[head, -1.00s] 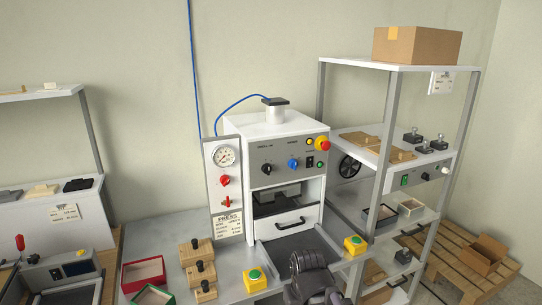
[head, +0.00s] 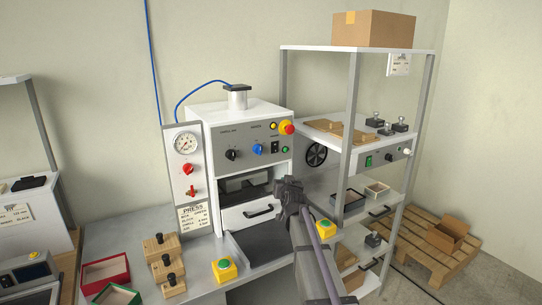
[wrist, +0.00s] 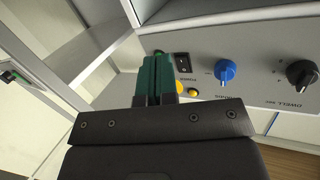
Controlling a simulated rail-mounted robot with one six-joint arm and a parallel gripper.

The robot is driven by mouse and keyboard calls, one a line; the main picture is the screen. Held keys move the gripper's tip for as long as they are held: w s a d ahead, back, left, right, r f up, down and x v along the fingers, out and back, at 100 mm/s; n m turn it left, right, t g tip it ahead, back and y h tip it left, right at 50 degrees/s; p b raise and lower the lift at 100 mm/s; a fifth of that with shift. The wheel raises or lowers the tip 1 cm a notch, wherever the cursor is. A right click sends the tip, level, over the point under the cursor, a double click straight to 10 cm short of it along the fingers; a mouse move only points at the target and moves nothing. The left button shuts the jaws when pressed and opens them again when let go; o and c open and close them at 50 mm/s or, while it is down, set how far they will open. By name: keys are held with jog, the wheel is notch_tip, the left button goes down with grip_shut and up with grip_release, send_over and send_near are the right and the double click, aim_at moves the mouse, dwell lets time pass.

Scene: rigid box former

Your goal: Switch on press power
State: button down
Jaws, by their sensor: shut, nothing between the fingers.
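The press (head: 238,112) is a white machine with a grey control panel. Its black power switch (head: 275,147) is at the panel's right, and also shows in the wrist view (wrist: 182,62) beside a "POWER" label. My gripper (head: 287,182) is in front of the press, below the switch in the picture. In the wrist view its teal fingers (wrist: 157,58) are together and empty, just left of the switch in the picture. Contact with the panel cannot be told. The fingers cover part of the panel there.
A red-and-yellow emergency stop (head: 287,127), yellow lamp (head: 273,126) and green button (head: 285,149) sit close to the switch. A blue knob (head: 258,149) and black knob (head: 232,155) are to its left. A shelf rack (head: 346,140) stands close on the right.

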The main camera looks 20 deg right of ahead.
aim_at(275, 147)
jog(key=d+r+m+t+h, duration=0.2)
jog(key=r+h, duration=0.4)
jog(key=r, duration=0.3)
jog(key=shift+w+d+m+t+h, duration=0.35)
jog(key=shift+d+t, duration=0.4)
jog(key=shift+t, duration=0.35)
jog(key=shift+s, duration=0.1)
jog(key=w+a+f+b, duration=0.1)
jog(key=w, duration=0.7)
jog(key=shift+w+a, duration=0.25)
jog(key=shift+w, duration=0.1)
jog(key=shift+w, duration=0.15)
jog(key=shift+w, duration=0.25)
jog(key=shift+w+a+f, duration=0.1)
jog(key=shift+w, duration=0.2)
dwell(0.6)
jog(key=shift+s, duration=0.1)
